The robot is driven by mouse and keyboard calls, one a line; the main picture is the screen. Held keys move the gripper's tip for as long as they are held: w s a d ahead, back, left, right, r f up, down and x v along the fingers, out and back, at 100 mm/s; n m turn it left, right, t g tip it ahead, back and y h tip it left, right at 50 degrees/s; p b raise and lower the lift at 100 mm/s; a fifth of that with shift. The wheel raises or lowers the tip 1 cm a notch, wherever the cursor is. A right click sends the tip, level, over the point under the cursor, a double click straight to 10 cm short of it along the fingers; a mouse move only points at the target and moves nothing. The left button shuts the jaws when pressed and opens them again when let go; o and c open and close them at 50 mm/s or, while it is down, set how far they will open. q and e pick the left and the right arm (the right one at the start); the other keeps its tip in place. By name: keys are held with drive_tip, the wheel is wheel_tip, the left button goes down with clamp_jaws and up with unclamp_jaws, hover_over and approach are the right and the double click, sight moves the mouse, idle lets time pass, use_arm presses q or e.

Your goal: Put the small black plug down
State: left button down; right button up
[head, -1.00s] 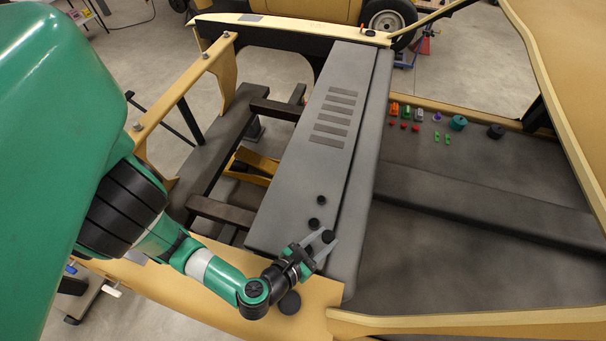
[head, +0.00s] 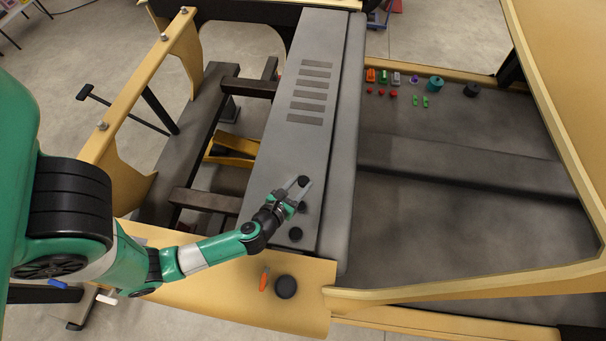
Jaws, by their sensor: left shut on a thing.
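My left gripper (head: 301,184) is over the lower part of the long grey panel (head: 330,130), its fingers pointing up and right. It is shut on a small black plug (head: 303,181) at the fingertips. I cannot tell whether the plug touches the panel. Just below the fingers, another small black piece (head: 302,207) shows partly behind the gripper. A round black piece (head: 295,234) sits lower on the panel. My right gripper is not in view.
A larger black disc (head: 286,287) and an orange item (head: 264,279) lie on the tan sheet (head: 220,285). Coloured small parts (head: 383,76) and a teal cylinder (head: 435,84) stand on the dark floor. Tan frame rails border the right. The panel's vented upper part is clear.

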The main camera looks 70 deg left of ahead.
sight(303, 177)
use_arm(q)
drive_tip(key=a+f, duration=0.1)
drive_tip(key=f, duration=0.1)
drive_tip(key=w+a+f+b, duration=0.1)
drive_tip(key=a+f, duration=0.1)
drive_tip(key=w+a+f+b, duration=0.1)
drive_tip(key=shift+w+a+f, duration=0.2)
drive_tip(key=shift+a+f, duration=0.1)
drive_tip(key=shift+f, duration=0.1)
wheel_tip(303, 177, down, 4)
drive_tip(key=b, duration=0.3)
drive_tip(key=shift+w+a+r, duration=0.1)
drive_tip(key=shift+a, duration=0.05)
drive_tip(key=shift+r, duration=0.1)
drive_tip(key=shift+c, duration=2.2)
unclamp_jaws()
drive_tip(key=shift+r, duration=0.1)
